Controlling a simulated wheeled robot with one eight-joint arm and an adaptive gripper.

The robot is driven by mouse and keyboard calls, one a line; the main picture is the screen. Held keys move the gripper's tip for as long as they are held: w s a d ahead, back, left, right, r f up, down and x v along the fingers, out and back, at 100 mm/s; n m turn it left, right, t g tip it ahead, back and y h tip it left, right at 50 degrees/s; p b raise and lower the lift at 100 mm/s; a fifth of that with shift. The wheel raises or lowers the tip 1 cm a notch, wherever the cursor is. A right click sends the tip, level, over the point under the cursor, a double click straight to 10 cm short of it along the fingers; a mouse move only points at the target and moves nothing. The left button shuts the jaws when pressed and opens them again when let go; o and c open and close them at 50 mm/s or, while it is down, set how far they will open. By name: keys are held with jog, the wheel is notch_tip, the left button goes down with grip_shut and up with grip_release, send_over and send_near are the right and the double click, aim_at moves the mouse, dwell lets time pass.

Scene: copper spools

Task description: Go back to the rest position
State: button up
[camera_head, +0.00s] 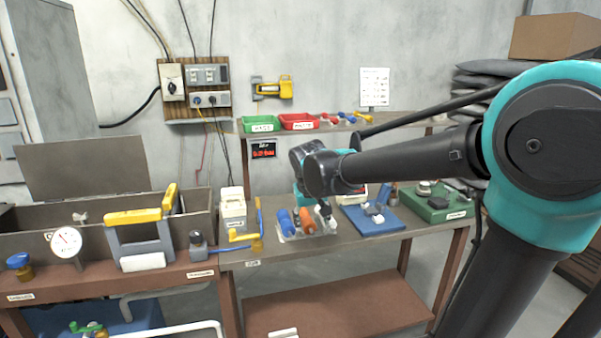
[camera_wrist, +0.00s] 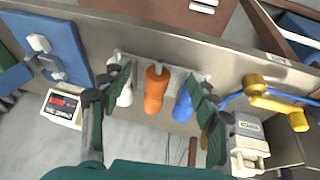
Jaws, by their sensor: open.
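My gripper (camera_head: 325,213) hangs over the bench by the spools, at the end of my outstretched arm. In the wrist view my gripper (camera_wrist: 158,84) is open, with its two dark fingers spread wide. An orange spool (camera_wrist: 156,92) shows between the fingers, with nothing gripped. A blue spool (camera_wrist: 183,104) is beside the right finger and a white spool (camera_wrist: 125,96) is by the left finger, partly covered. In the head view the blue spool (camera_head: 285,221) and orange spool (camera_head: 307,222) lie on a pale tray (camera_head: 291,237). How high the fingers are above them is unclear.
A blue board (camera_head: 372,226) with grey parts lies right of the tray, and a green case (camera_head: 437,207) farther right. A yellow crank (camera_head: 245,237) and a white box (camera_head: 233,208) stand to the left. A shelf with green (camera_head: 262,123) and red bins (camera_head: 298,121) is behind.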

jog(key=s+d+f+m, duration=0.2)
jog(key=s+d+f, duration=1.4)
jog(key=s+d, duration=0.1)
jog(key=shift+s+d+m+y, duration=0.15)
jog(key=shift+s+m+y, duration=0.25)
jog(key=shift+s, duration=0.15)
